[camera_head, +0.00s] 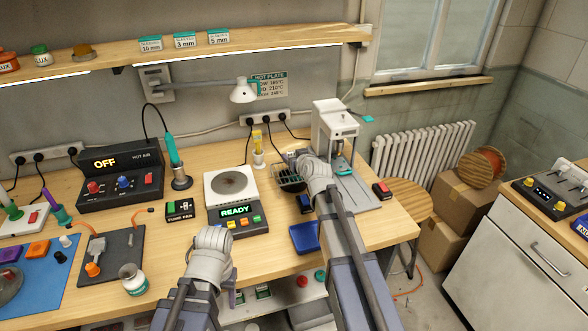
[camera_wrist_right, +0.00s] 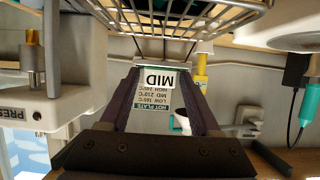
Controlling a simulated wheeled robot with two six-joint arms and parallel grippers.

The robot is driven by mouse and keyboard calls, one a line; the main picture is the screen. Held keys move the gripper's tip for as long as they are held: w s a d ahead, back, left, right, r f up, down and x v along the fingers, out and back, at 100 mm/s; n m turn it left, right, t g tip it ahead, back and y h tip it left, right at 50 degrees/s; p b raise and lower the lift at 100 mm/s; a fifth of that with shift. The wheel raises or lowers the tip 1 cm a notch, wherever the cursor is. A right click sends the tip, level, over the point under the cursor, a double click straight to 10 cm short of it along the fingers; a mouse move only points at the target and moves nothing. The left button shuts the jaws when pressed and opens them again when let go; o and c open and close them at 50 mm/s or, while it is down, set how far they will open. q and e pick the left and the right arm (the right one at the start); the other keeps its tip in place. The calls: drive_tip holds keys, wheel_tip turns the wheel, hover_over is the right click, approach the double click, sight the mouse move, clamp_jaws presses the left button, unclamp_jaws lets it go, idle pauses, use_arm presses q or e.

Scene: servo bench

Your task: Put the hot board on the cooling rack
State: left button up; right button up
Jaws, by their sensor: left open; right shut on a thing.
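The cooling rack (camera_head: 288,182), a dark wire basket, stands right of the hot plate. The hot plate (camera_head: 215,196) is white with a bare dark disc; its panel reads READY. My right gripper (camera_head: 303,162) is above and beside the rack. Rack wires (camera_wrist_right: 190,17) show at the top edge, apart from the fingers. The wrist hides the board from the head. My left gripper (camera_head: 213,235) is open and empty in front of the hot plate.
A white press (camera_head: 335,118) stands close on the right of the rack; it fills the left of the wrist view. A blue tray (camera_head: 304,238) lies at the front edge. A yellow-handled tool (camera_head: 257,143) stands behind. A hot-air station (camera_head: 121,182) is at left.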

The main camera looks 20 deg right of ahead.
drive_tip(key=shift+f+b, duration=1.65)
drive_tip(key=shift+f, duration=0.15)
drive_tip(key=shift+f, duration=0.25)
drive_tip(key=o, duration=1.3)
drive_tip(key=shift+r, duration=0.1)
drive_tip(key=shift+o, duration=0.2)
drive_tip(key=shift+r, duration=0.2)
drive_tip(key=p+v, duration=0.4)
drive_tip(key=v, duration=0.7)
drive_tip(key=shift+s+r, duration=0.1)
drive_tip(key=shift+r, duration=0.05)
drive_tip(key=shift+s+p, duration=0.3)
drive_tip(key=shift+s, duration=0.1)
